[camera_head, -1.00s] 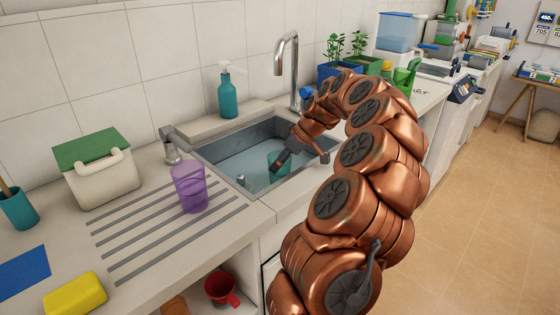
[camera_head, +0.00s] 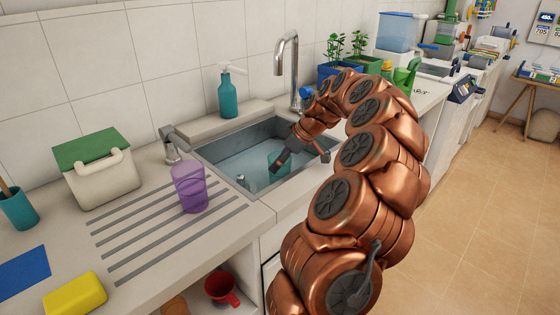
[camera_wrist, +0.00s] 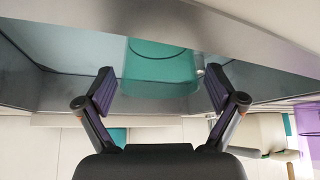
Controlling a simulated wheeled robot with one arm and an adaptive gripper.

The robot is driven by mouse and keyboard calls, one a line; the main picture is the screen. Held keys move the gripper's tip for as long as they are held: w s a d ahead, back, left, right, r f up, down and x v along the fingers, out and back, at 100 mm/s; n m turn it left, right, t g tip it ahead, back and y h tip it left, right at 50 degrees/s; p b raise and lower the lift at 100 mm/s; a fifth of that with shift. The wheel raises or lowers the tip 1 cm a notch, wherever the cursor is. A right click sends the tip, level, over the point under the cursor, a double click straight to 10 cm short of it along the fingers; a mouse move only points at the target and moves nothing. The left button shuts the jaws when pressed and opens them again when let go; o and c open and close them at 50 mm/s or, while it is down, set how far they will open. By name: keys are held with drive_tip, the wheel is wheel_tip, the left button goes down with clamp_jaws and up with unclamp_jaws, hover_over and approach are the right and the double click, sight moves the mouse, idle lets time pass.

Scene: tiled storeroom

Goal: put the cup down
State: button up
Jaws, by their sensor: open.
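A teal cup (camera_wrist: 160,68) stands in the sink and shows between the two spread fingers of my gripper (camera_wrist: 160,82) in the wrist view. The fingertips look apart from the cup, with a gap on each side. In the head view, my gripper (camera_head: 304,157) reaches down into the sink, and the teal cup (camera_head: 277,160) is partly hidden behind a finger. My gripper is open and empty. The cup looks upright; its base is hard to make out.
The sink (camera_head: 222,150) is metal with a grey rim. A purple tumbler (camera_head: 190,187) stands on the ribbed drainboard to its left. A tall faucet (camera_head: 280,62) and a teal soap bottle (camera_head: 228,97) stand behind. A red mug (camera_head: 222,289) sits on a shelf below.

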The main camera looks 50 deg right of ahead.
drive_tip(key=v, duration=1.1)
drive_tip(key=shift+s+r, duration=0.2)
drive_tip(key=shift+r, duration=0.15)
